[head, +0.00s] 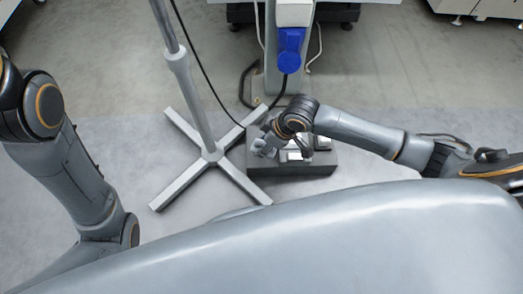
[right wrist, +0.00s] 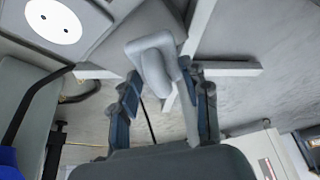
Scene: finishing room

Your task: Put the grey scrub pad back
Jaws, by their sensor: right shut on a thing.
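My right gripper (head: 273,136) reaches in from the right in the head view. It hangs over the left part of a dark grey block (head: 305,170) that stands on the floor. In the right wrist view my right gripper (right wrist: 167,78) is shut on a light grey piece, which I take for the grey scrub pad (right wrist: 152,50). The pad sticks out past the fingertips and shows small in the head view (head: 262,147). Whether it touches the block I cannot tell. My left arm comes in from the left, but its gripper is out of view.
White pieces (head: 294,155) sit on the dark block. A stand with a cross-shaped foot (head: 211,156) is just left of the block. Behind stands a grey post with a blue socket (head: 290,50) and hanging black cables. Grey floor (head: 120,135) is clear further left.

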